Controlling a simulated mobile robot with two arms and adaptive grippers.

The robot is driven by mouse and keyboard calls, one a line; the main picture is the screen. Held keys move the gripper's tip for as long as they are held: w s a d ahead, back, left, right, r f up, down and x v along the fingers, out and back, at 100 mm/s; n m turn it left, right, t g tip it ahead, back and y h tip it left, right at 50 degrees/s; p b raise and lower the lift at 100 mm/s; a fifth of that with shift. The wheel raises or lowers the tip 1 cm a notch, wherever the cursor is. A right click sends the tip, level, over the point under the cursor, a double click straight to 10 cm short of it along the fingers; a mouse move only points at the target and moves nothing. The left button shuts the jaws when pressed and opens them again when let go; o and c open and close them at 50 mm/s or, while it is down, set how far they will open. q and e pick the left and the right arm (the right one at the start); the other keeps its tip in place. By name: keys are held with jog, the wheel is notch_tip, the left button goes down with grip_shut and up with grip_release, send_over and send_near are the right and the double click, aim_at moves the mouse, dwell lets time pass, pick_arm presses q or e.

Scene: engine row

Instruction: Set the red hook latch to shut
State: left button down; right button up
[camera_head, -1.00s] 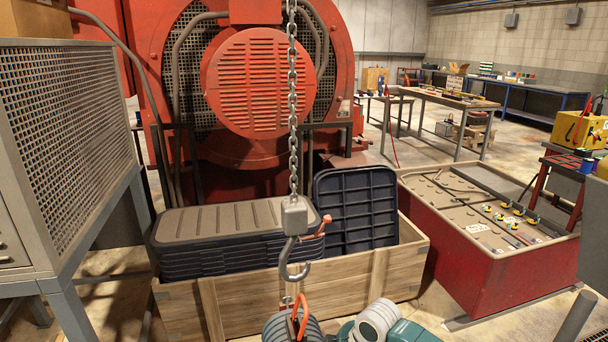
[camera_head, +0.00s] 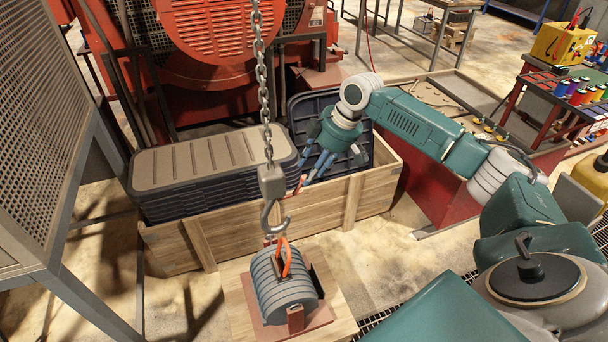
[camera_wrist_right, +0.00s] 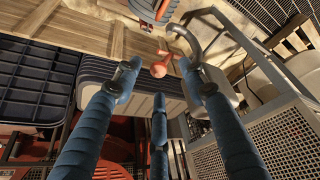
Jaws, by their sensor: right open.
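A grey steel hook (camera_head: 271,216) hangs from a chain below a grey block (camera_head: 271,182) in the head view. The red latch (camera_head: 299,185) sticks out up and to the right from beside the block. My right gripper (camera_head: 310,168) is open just above and right of the latch, its blue fingers pointing down-left. In the right wrist view, the latch's round red end (camera_wrist_right: 158,69) lies between the spread fingertips (camera_wrist_right: 160,84), with no clear contact. The hook (camera_wrist_right: 205,25) curves beyond them. My left gripper is not in view.
A grey ribbed load with an orange loop (camera_head: 284,280) sits below the hook on a pallet. A wooden crate (camera_head: 285,220) with stacked dark trays stands close behind. A mesh cabinet (camera_head: 35,130) is at left, a red bin (camera_head: 440,195) at right.

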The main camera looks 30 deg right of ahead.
jog(key=shift+p+x, duration=0.6)
jog(key=shift+x, duration=2.15)
jog(key=shift+d, duration=0.1)
grip_shut()
